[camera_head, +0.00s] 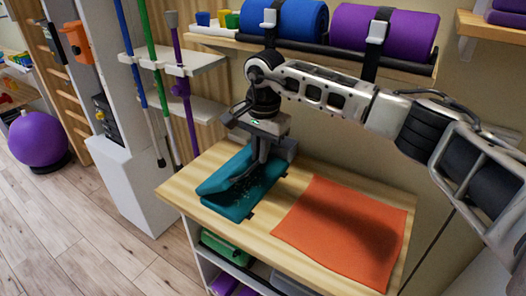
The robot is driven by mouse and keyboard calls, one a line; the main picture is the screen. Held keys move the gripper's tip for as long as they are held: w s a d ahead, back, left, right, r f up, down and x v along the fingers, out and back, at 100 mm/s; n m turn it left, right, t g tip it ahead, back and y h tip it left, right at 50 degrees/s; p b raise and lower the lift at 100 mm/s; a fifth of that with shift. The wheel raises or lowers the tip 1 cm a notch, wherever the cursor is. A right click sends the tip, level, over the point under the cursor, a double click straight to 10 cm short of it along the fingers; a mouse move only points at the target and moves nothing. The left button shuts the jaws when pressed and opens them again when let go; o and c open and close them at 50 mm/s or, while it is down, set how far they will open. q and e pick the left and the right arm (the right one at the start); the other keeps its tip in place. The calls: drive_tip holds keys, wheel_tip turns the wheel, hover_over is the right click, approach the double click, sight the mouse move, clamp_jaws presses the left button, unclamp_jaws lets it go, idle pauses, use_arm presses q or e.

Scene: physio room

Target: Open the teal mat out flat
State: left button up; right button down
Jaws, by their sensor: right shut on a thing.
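The teal mat (226,200) lies folded on the left part of the wooden table top (264,205). Its upper layer looks slightly raised at the left side. My right gripper (258,166) reaches down over the mat from the upper right and is shut on part of it, at the mat's back right area. The fingers and my wrist hide some of the mat there. My left gripper is not in view.
An orange mat (343,228) lies flat on the table's right part. Blue (287,20) and purple (383,32) rolls sit on a wall shelf behind. Poles (150,60) stand at the left. A purple ball (38,138) is on the floor, which is clear in front.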

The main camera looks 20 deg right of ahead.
drive_tip(key=shift+w+a+f, duration=0.1)
drive_tip(key=shift+a+f, duration=0.25)
drive_tip(key=shift+f, duration=0.1)
drive_tip(key=c, duration=1.5)
unclamp_jaws()
drive_tip(key=shift+w+f, duration=0.1)
drive_tip(key=shift+w, duration=0.05)
drive_tip(key=shift+c, duration=0.2)
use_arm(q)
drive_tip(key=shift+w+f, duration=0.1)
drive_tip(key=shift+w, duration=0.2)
use_arm(e)
drive_tip(key=shift+w, duration=0.15)
drive_tip(key=shift+a, duration=0.1)
use_arm(q)
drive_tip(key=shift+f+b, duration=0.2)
drive_tip(key=shift+b, duration=0.3)
use_arm(e)
wheel_tip(320, 180, up, 16)
drive_tip(key=s+d, duration=0.1)
